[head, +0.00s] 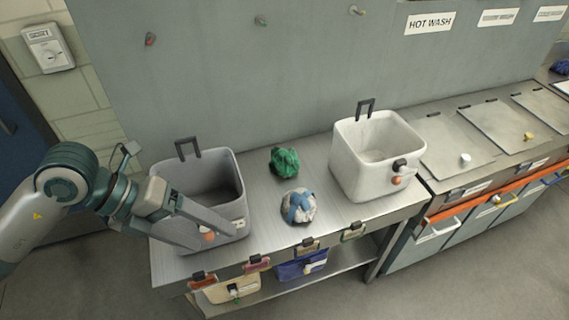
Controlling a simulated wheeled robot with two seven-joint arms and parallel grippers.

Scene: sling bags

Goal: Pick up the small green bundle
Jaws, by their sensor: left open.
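The small green bundle (284,161) sits on the metal counter (262,206), between two bins and toward the wall. My left gripper (229,239) comes in from the left, in front of the grey bin. Its jaws are open and nothing shows between them but part of the bin behind. The green bundle is to the right of and beyond the fingertips, well apart from them. My right gripper does not show.
A white and blue bundle (299,206) sits just in front of the green one. The grey bin (243,192) stands on the left and a white bin (344,165) on the right. Tagged hooks line the front edge. A wall rises behind.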

